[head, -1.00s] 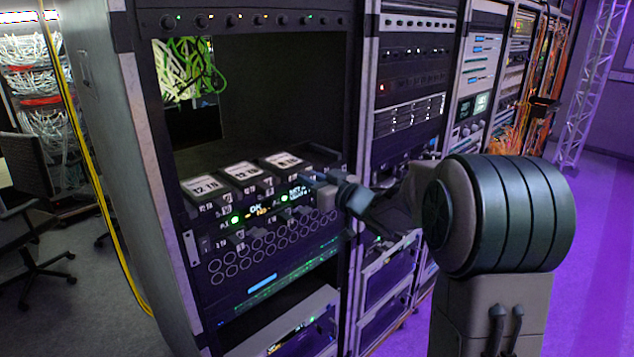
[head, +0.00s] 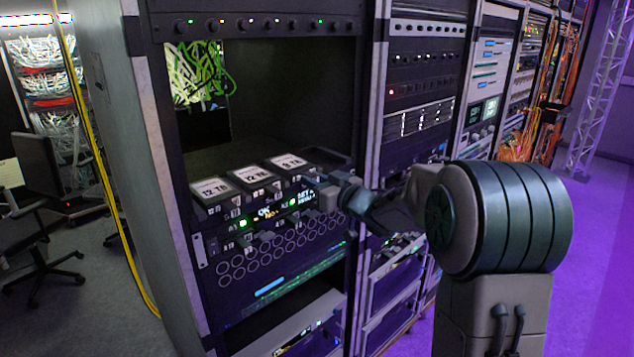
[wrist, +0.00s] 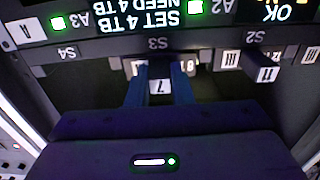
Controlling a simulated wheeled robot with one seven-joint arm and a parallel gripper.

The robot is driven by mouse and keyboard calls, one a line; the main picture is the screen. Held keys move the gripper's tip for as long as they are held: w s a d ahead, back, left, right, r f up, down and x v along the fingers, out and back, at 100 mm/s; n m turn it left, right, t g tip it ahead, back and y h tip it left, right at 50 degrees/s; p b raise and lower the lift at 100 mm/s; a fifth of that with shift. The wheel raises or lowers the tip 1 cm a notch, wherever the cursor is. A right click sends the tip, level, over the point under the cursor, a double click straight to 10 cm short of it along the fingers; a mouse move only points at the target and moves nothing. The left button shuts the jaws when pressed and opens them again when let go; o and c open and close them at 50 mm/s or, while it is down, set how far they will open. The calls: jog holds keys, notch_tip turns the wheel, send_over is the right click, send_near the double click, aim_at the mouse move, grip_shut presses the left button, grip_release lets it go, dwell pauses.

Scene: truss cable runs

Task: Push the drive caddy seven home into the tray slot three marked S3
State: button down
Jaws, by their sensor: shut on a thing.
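In the wrist view, my gripper (wrist: 159,92) is shut on the front handle of drive caddy seven (wrist: 159,86), which bears a white tag "7" between the two blue fingers. The caddy lines up below the S3 mark (wrist: 158,43), which shows upside down. The caddy's body is mostly hidden, so I cannot tell how deep it sits. A display by A3 (wrist: 138,12) reads "SET 4 TB NEED 4 TB" beside a green light. In the head view, my gripper (head: 328,196) is at the right part of the tray front (head: 275,247); the held caddy is not clear there.
A neighbouring handle tagged "11" (wrist: 267,74) sticks out near the S2 mark (wrist: 249,37). The S4 mark (wrist: 66,52) is on the other side. Several drives with white labels (head: 250,176) lie on top of the tray. The rack's upright (head: 366,150) stands close to my arm.

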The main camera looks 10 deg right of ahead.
jog(key=shift+w+a+r, duration=0.1)
jog(key=c, duration=1.2)
grip_release()
jog(key=b+v, duration=0.3)
jog(key=v, duration=1.1)
